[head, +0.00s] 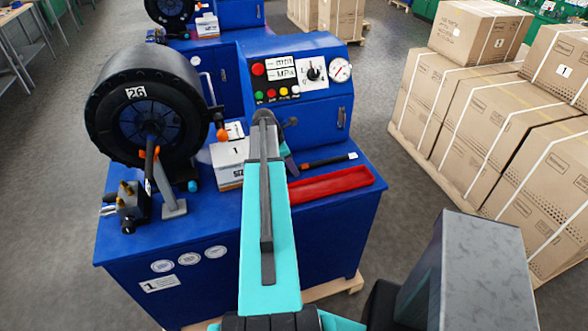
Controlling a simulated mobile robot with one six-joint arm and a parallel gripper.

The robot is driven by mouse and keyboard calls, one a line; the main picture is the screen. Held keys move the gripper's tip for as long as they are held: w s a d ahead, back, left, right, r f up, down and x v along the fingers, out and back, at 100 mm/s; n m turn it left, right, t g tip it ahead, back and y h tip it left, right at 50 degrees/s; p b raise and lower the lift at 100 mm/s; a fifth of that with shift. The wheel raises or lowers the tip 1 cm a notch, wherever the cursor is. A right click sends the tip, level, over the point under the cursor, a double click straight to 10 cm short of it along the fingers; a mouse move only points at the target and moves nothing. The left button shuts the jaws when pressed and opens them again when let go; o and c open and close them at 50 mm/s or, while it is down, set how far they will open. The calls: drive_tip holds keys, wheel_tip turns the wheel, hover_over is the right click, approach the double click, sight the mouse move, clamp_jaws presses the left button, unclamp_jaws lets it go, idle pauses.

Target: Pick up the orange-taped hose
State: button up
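A short black hose (328,162) with a reddish-orange band near its left end and a pale right end lies on the blue bench top, behind the red tray. It appears to be the orange-taped hose. Nothing holds it. My turquoise arm reaches up from the bottom of the head view over the bench, to the left of this hose.
The blue bench (240,275) carries a large black crimper (150,105) marked 26, a white box (230,163), a long red tray (330,184), a metal stand (172,190) and a control panel (300,80). Strapped cartons (480,120) stand right, across an open grey floor.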

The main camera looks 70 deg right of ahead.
idle(0.5)
clamp_jaws()
drive_tip(key=shift+r, duration=0.25)
drive_tip(key=shift+r+b, duration=1.15)
drive_tip(key=shift+r, duration=0.3)
drive_tip(key=s+a+b, duration=0.1)
drive_tip(key=s+a, duration=0.1)
drive_tip(key=a, duration=0.1)
drive_tip(key=s+a+b, duration=0.1)
drive_tip(key=s+a, duration=0.2)
drive_tip(key=a, duration=0.1)
drive_tip(key=s+a+r+b, duration=0.1)
drive_tip(key=s+a+b, duration=0.1)
drive_tip(key=s+a, duration=0.1)
drive_tip(key=shift+a, duration=0.3)
drive_tip(key=shift+s+a+b, duration=0.2)
drive_tip(key=shift+a+b, duration=0.05)
drive_tip(key=shift+b, duration=1)
drive_tip(key=shift+a+b, duration=0.1)
drive_tip(key=shift+b, duration=0.3)
